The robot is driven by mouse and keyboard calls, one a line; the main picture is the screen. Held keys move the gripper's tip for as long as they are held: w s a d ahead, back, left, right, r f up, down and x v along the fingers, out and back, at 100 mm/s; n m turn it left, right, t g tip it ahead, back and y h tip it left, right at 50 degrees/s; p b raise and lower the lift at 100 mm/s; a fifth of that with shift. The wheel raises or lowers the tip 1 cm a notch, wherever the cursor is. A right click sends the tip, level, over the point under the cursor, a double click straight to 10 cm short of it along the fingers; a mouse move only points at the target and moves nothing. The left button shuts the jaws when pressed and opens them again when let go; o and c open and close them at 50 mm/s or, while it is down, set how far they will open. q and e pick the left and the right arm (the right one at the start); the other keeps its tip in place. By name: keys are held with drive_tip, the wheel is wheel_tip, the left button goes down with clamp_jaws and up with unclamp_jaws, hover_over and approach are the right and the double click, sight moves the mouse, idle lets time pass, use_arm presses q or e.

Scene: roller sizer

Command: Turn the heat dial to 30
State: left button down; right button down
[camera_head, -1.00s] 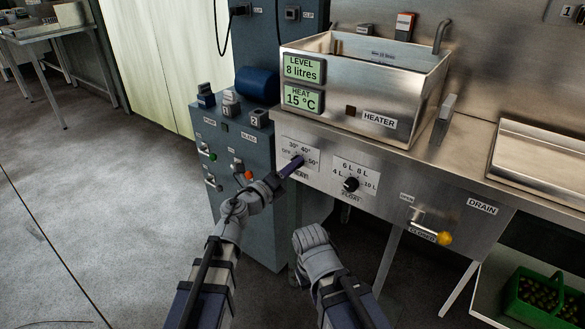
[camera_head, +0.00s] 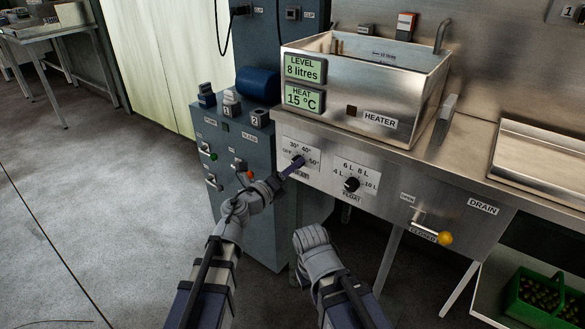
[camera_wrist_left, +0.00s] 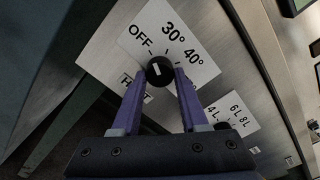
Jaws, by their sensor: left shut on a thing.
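The heat dial is a black knob (camera_wrist_left: 159,71) on a white plate (camera_wrist_left: 185,40) marked OFF, 30°, 40° and 50°. In the left wrist view it sits between my two purple fingertips, and its white pointer mark aims near OFF. In the head view my left gripper (camera_head: 292,168) reaches the dial (camera_head: 297,161) from below left and partly hides it and its HEAT label. My left gripper is shut on the dial. The heat display (camera_head: 302,98) reads 15 °C. My right arm (camera_head: 320,260) is low in the middle, away from the panel; its fingertips cannot be made out.
The float dial (camera_head: 351,184) is just right of the heat dial. The level display (camera_head: 303,67) reads 8 litres. A drain lever with a yellow knob (camera_head: 445,239) sticks out farther right. A grey control cabinet (camera_head: 235,150) stands close on the left.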

use_arm(q)
drive_tip(key=shift+m, duration=3.9)
drive_tip(key=shift+c, duration=2.2)
unclamp_jaws()
